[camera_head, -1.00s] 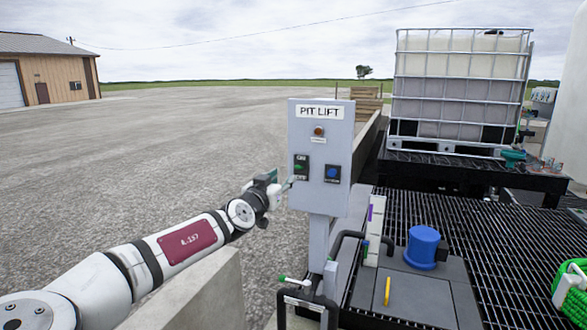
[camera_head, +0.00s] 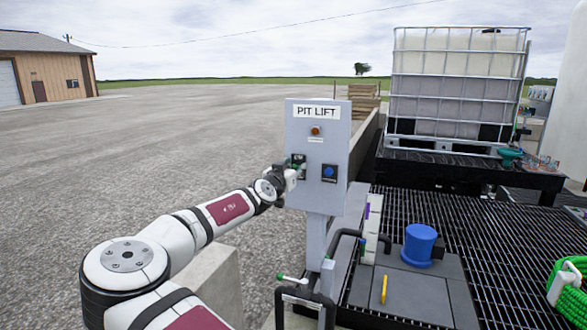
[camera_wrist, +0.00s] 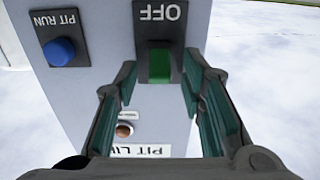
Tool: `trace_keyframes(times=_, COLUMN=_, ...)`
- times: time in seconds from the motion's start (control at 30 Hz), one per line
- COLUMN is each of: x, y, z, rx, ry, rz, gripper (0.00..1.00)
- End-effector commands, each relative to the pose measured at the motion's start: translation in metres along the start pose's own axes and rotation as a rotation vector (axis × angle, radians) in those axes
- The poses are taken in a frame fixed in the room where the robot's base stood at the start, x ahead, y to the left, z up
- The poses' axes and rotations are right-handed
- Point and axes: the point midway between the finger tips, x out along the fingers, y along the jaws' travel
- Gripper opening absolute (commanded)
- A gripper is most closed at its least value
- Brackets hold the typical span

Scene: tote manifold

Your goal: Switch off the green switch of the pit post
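The pit post is a grey box labelled PIT LIFT (camera_head: 333,140) on a grey upright. Its green switch (camera_wrist: 159,64) sits on a dark plate, with OFF printed beside it upside down in the wrist view. My gripper (camera_wrist: 162,75) is open, with one dark green-padded finger on each side of the switch. The fingertips look close to the panel; I cannot tell whether they touch it. In the head view my gripper (camera_head: 292,174) is in front of the panel's left side and covers much of the switch plate.
A blue PIT RUN button (camera_head: 329,172) is right of the switch, and an orange-brown lamp (camera_head: 315,130) is above. Black pipework (camera_head: 304,298) stands below the post. A black grating (camera_head: 490,240) with a blue cap (camera_head: 421,243) lies to the right. Gravel at left is open.

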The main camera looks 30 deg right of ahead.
Motion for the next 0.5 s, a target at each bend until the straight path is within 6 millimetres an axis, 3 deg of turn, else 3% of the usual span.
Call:
trace_keyframes(times=0.07, x=-0.0001, y=0.0000, z=0.0001, rx=0.000, ry=0.000, rz=0.000, gripper=0.34)
trace_keyframes(times=0.2, x=-0.0002, y=0.0001, z=0.0000, rx=0.000, ry=0.000, rz=0.000, gripper=0.03)
trace_keyframes(times=0.23, x=-0.0002, y=0.0001, z=0.0000, rx=0.000, ry=0.000, rz=0.000, gripper=0.00)
trace_keyframes(times=0.5, x=-0.0001, y=-0.0002, z=0.0008, rx=0.000, ry=0.005, rz=0.000, gripper=0.00)
